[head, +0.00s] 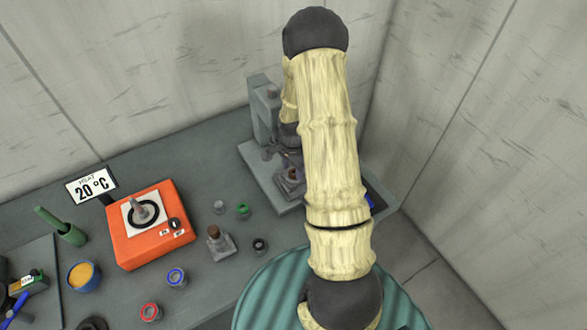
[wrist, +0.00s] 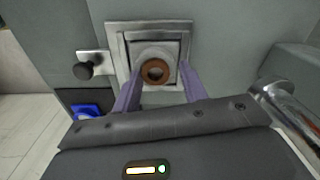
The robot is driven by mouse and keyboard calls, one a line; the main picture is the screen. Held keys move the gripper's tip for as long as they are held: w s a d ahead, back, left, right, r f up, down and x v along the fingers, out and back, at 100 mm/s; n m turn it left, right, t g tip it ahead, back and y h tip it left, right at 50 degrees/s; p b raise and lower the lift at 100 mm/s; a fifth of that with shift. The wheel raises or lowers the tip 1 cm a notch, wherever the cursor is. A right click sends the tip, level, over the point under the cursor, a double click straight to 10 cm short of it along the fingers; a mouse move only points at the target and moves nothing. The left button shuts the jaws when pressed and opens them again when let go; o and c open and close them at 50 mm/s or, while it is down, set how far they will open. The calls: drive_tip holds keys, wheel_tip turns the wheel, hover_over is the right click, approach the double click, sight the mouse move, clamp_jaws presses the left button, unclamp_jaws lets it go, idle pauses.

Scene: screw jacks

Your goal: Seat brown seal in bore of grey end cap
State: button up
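In the wrist view a brown ring-shaped seal (wrist: 155,70) lies on the pale grey end cap (wrist: 157,51), around its central opening. I cannot tell how deep the seal sits in the bore. The cap stands within a square metal frame (wrist: 115,37). My gripper (wrist: 160,74) has its two purple fingers spread, one on each side of the seal, with a gap wider than the seal. Whether the fingertips touch the cap is unclear. In the head view my arm hides most of the gripper, beside the grey press (head: 265,112).
A black knob on a metal plate (wrist: 88,66) is left of the frame. A metal cylinder (wrist: 285,105) is close at right. On the bench are an orange heater (head: 125,245), a metal block with a brown top (head: 220,243), several small rings and a blue bowl (head: 84,277).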

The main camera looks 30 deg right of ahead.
sight(294, 173)
drive_tip(key=shift+s+f+g, duration=0.3)
drive_tip(key=shift+s+f, duration=0.4)
drive_tip(key=shift+s, duration=0.05)
drive_tip(key=shift+r, duration=0.1)
drive_tip(key=shift+w+d+r+p, duration=0.15)
drive_tip(key=shift+r+p, duration=0.45)
drive_tip(key=shift+p, duration=0.05)
drive_tip(key=shift+w+d+r+b, duration=0.1)
drive_tip(key=shift+w+r+b, duration=0.1)
drive_tip(key=shift+b, duration=0.2)
wheel_tip(294, 173, up, 12)
drive_tip(key=b, duration=0.2)
drive_tip(key=shift+b, duration=0.35)
drive_tip(key=shift+w+f, duration=0.1)
drive_tip(key=shift+a, duration=0.2)
